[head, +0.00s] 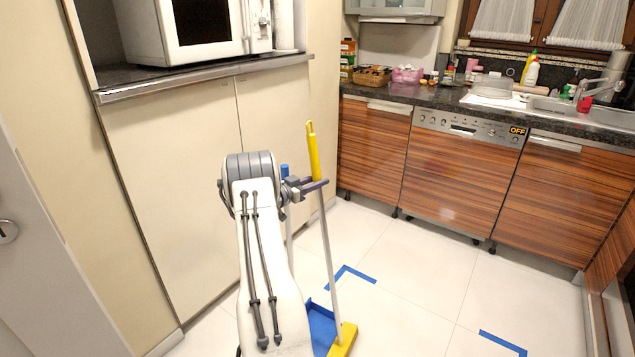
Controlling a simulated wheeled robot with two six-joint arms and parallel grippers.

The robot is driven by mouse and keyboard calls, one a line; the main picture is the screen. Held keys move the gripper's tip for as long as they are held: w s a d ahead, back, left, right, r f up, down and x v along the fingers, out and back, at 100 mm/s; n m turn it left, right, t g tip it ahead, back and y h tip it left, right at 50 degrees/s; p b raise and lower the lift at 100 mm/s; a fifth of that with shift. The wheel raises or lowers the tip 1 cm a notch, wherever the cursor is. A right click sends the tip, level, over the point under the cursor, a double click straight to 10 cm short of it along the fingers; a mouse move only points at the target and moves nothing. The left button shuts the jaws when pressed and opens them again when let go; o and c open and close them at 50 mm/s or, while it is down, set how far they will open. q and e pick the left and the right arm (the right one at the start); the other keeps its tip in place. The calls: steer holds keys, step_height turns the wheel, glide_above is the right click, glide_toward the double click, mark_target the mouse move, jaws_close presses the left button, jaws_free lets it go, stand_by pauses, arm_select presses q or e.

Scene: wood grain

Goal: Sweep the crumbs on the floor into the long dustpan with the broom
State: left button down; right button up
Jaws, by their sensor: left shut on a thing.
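The broom (328,245) stands nearly upright, slightly tilted, with a yellow grip at its top and a yellow head (343,341) low at the floor. My left gripper (316,186) is shut around the broom's handle just below the yellow grip. The long dustpan (321,326) has a blue pan beside the broom head on its left and a pole with a blue top just behind my left wrist. My left arm hides part of the dustpan. No crumbs can be made out on the floor. My right gripper is out of view.
Blue tape corners mark the white tiled floor (410,275) at the centre (350,272) and lower right (503,343). A tall cream cabinet (180,170) stands close on the left. Wood-grain cabinets and a dishwasher (462,170) line the back. The floor right of the broom is clear.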

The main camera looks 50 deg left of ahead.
arm_select(q)
steer(key=shift+a+r, duration=0.15)
steer(key=shift+a, duration=0.15)
steer(key=shift+d+r, duration=0.1)
steer(key=shift+r, duration=0.1)
steer(key=d+r+p, duration=0.1)
steer(key=r+p, duration=0.2)
steer(key=w+d+r+p, duration=0.1)
steer(key=shift+d+r, duration=0.3)
steer(key=shift+d, duration=0.05)
stand_by(0.8)
steer(key=c, duration=1.2)
jaws_free()
jaws_close()
